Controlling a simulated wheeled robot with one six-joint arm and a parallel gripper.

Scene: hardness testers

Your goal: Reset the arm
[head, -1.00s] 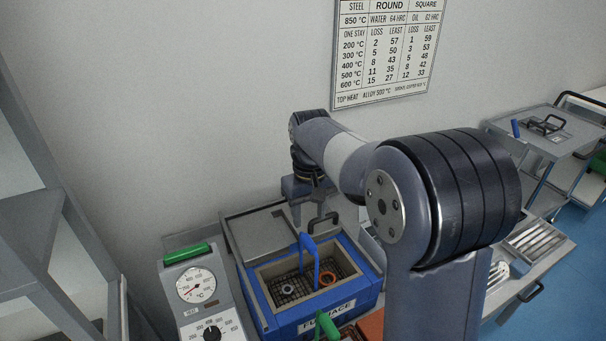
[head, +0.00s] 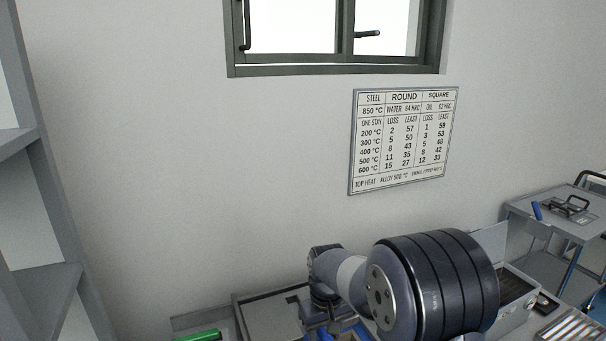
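My arm reaches away over the bench in the head view, with its large dark joint low in the middle. My gripper (head: 327,325) points down at the arm's far end, at the bottom edge of the view. Its fingertips are not clear, and I cannot tell whether it is open or shut, or touching anything. Only a bit of the blue furnace (head: 358,327) shows beside it. Its grey lid (head: 265,318) lies to the left.
A wall chart (head: 405,140) hangs behind, below a window (head: 335,72). Grey shelving (head: 45,180) stands at the left. A green handle (head: 200,336) shows at the bottom left. At the right are an open grey box (head: 515,312), a tray of bars (head: 572,330) and a cart (head: 545,212).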

